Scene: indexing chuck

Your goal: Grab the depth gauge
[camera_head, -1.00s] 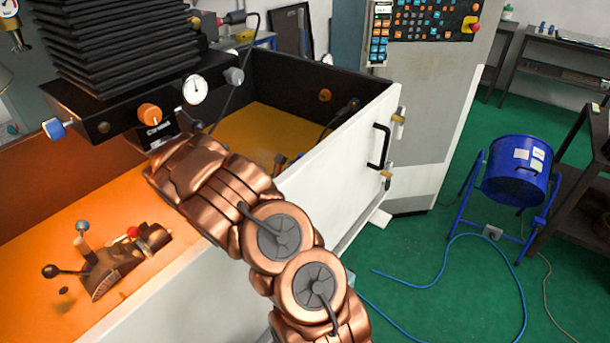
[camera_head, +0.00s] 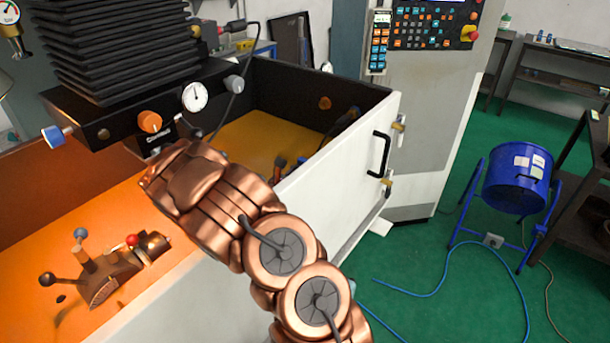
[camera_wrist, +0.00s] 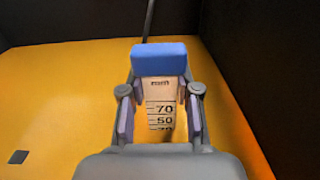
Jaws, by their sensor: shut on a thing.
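The depth gauge (camera_wrist: 160,88) has a blue block on top and a pale body with black marks reading 70 and 50, with a lower number partly cut off. It stands between the two fingers of my gripper (camera_wrist: 160,106) in the wrist view. The fingers are shut on the pale body, one on each side, below the blue block. My wrist hides the lower end of the gauge. In the head view my copper arm hides the gripper and the gauge.
The white-walled enclosure (camera_head: 345,160) has a yellow-orange floor. A dark indexing chuck (camera_head: 120,270) with levers sits at the left. The machine head (camera_head: 120,122) with knobs and a dial hangs just above my arm. A blue drum (camera_head: 515,180) stands on the green floor at right.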

